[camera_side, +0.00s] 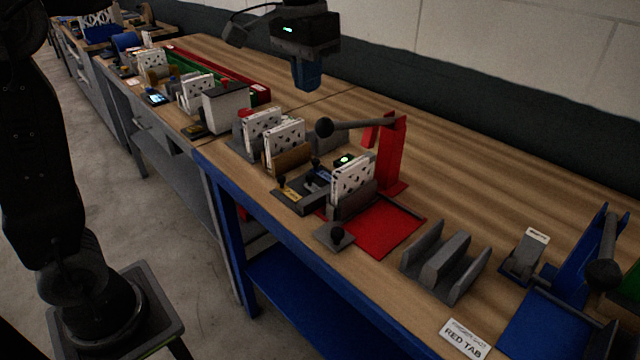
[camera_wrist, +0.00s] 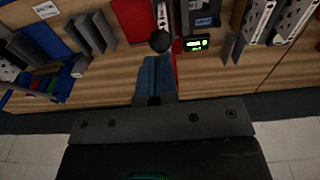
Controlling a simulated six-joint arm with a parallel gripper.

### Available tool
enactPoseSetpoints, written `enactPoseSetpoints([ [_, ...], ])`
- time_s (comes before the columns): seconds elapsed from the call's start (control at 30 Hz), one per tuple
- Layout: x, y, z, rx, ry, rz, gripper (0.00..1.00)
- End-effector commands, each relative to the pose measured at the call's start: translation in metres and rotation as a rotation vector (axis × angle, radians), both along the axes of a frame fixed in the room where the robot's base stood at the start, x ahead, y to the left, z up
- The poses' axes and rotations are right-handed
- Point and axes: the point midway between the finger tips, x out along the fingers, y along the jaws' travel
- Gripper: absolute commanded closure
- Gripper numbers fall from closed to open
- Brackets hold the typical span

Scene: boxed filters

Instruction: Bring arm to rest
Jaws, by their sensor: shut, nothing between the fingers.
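My gripper (camera_side: 307,76) is in the upper middle of the side view, raised in the air above the back part of the wooden bench (camera_side: 490,195). Its blue fingers point down, are together and hold nothing. In the wrist view the blue fingers (camera_wrist: 155,78) show at the centre, next to a black ball knob (camera_wrist: 160,41). The fingers appear apart from everything on the bench. Most of my wrist body fills the bottom of the wrist view.
A red press (camera_side: 391,155) with a ball-ended lever (camera_side: 325,127) stands below and right of my gripper. White perforated filters (camera_side: 352,182) stand in holders nearby. A grey slotted rack (camera_side: 445,262) and a blue fixture (camera_side: 560,310) are at the right. Bare wood lies behind the press.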

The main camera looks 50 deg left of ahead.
Motion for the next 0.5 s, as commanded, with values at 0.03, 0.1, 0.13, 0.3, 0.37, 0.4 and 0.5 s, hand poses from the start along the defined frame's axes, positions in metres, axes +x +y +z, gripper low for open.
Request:
enactPoseSetpoints([
  [0.03,-0.018,0.002,0.001,-0.001,-0.034,0.001,1.0],
  [0.1,-0.041,0.005,-0.003,-0.002,-0.082,0.0,1.0],
  [0.13,-0.051,0.006,-0.006,-0.002,-0.104,0.0,1.0],
  [0.3,-0.106,0.011,-0.032,-0.002,-0.223,0.001,1.0],
  [0.37,-0.125,0.013,-0.044,-0.002,-0.263,0.002,1.0],
  [0.4,-0.136,0.014,-0.053,-0.001,-0.288,0.001,1.0],
  [0.5,-0.16,0.015,-0.075,0.0,-0.344,0.001,1.0],
])
